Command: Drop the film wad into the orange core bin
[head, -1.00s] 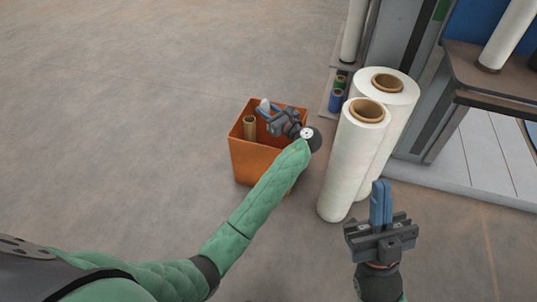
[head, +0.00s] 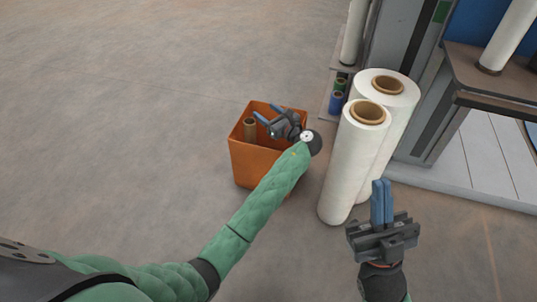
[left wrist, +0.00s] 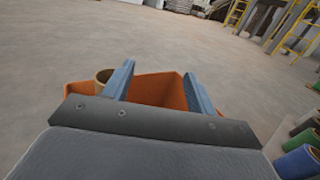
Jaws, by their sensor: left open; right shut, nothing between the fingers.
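The orange core bin (head: 252,164) stands on the floor, left of the white film rolls. A brown cardboard core (head: 250,129) stands inside it. My left gripper (head: 272,117) is over the bin's opening with its fingers apart and empty. The left wrist view shows the bin's orange wall (left wrist: 160,88) between the two open fingers, with the core (left wrist: 103,77) beside the left finger. The film wad is not visible in either current view, and most of the bin's inside is hidden. My right gripper (head: 382,183) is shut and empty, to the right of the bin.
Two tall white film rolls (head: 352,160) stand upright just right of the bin, close to my left wrist. Small blue and green rolls (head: 337,101) sit behind them by a grey machine (head: 400,50). The floor left of the bin is clear.

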